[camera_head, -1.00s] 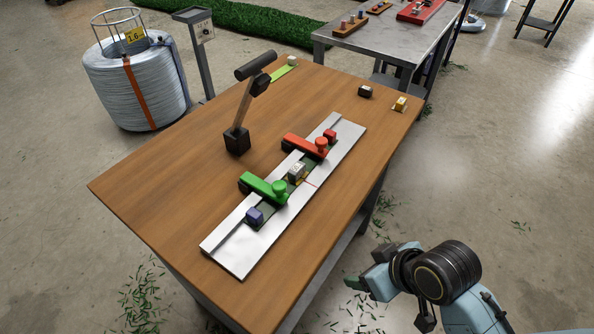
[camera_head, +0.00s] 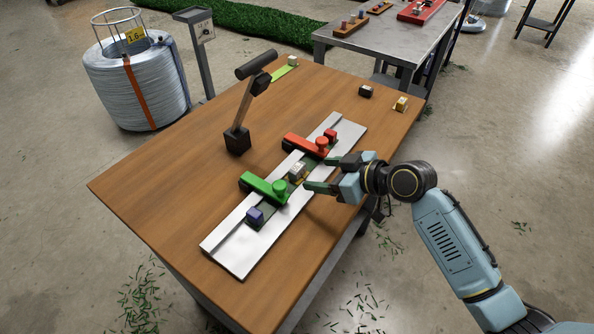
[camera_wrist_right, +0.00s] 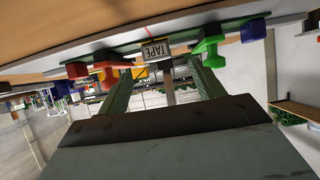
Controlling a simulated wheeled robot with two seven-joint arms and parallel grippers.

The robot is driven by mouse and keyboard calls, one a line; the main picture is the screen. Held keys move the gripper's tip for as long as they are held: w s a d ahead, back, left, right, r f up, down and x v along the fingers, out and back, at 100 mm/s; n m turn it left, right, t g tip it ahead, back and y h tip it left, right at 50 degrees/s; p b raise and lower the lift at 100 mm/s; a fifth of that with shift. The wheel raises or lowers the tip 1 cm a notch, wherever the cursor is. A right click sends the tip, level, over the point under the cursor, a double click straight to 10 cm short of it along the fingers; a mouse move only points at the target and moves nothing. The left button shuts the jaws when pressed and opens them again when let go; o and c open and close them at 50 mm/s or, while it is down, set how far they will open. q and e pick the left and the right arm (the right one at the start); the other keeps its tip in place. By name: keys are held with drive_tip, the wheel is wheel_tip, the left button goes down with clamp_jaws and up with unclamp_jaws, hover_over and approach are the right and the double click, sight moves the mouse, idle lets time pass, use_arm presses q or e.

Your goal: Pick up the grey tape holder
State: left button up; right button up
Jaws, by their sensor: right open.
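The grey tape holder (camera_head: 297,171) is a small block on the metal plate (camera_head: 225,255), between the green clamp (camera_head: 264,188) and the red clamp (camera_head: 306,145). In the right wrist view the tape holder (camera_wrist_right: 156,50) shows its TAPE label, upside down, between my two fingers. My right gripper (camera_head: 320,174) is open, its fingers pointing at the tape holder from the right side of the plate. I cannot tell whether the fingers touch anything. In the right wrist view the right gripper (camera_wrist_right: 160,72) has nothing shut in it. My left gripper is not in view.
A black stand with a tilted arm (camera_head: 238,140) is behind the plate. Dark (camera_head: 365,91) and yellow (camera_head: 400,104) blocks stand far right. The wooden table's left part (camera_head: 160,180) is clear.

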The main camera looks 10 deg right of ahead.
sight(301, 171)
drive_tip(key=x, duration=0.7)
drive_tip(key=shift+w+d+f, duration=0.1)
drive_tip(key=shift+w+f, duration=0.05)
drive_tip(key=shift+w, duration=0.15)
drive_tip(key=c, duration=1.1)
